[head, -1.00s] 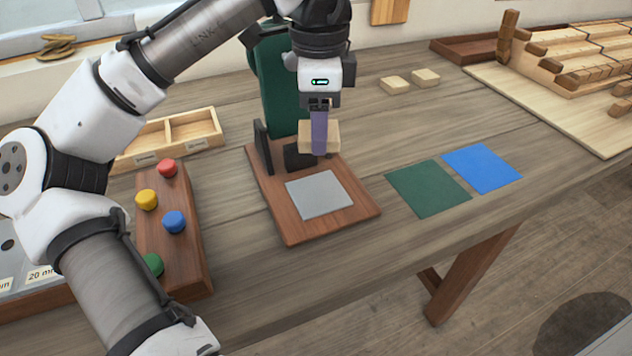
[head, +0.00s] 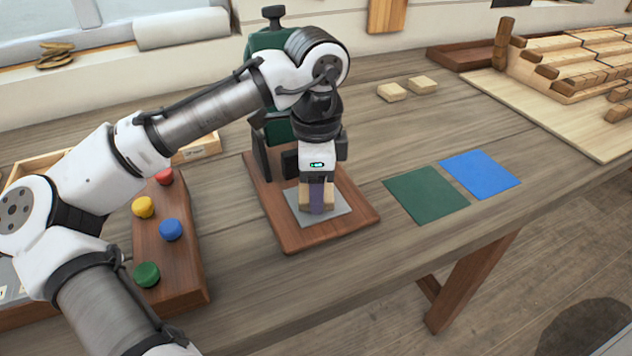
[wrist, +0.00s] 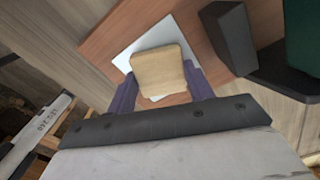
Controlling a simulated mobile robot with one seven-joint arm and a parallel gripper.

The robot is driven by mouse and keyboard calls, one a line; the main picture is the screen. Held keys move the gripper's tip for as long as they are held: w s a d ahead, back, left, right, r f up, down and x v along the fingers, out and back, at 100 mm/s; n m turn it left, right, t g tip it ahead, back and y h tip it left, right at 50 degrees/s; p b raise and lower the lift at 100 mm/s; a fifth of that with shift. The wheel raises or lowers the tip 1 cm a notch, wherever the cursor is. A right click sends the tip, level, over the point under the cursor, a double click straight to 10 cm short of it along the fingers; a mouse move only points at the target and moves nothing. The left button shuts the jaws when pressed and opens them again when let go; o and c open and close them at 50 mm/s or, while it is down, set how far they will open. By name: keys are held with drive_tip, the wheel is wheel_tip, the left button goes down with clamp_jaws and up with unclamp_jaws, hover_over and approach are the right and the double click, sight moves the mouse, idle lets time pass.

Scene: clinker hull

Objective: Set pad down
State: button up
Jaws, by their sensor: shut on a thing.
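The pad is a pale wooden block (head: 304,197), held between the purple fingers of my gripper (head: 317,207). In the wrist view the pad (wrist: 159,70) sits between both fingers of my gripper (wrist: 160,86). The gripper is shut on it, pointing down over the grey square plate (head: 335,218). This plate lies on the reddish-brown base of the green press-like stand (head: 265,42). The pad is at or just above the plate; I cannot tell whether they touch. The fingers hide part of the pad in the head view.
A green square (head: 427,194) and a blue square (head: 480,174) lie to the right on the table. A wooden strip with coloured knobs (head: 170,229) is at the left. Dark upright parts of the stand are close behind my gripper.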

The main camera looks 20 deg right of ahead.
drive_tip(key=shift+f, duration=0.15)
drive_tip(key=o, duration=1)
drive_tip(key=shift+c, duration=0.2)
wheel_tip(320, 180, up, 12)
drive_tip(key=shift+r+p, duration=0.2)
drive_tip(key=shift+p, duration=0.1)
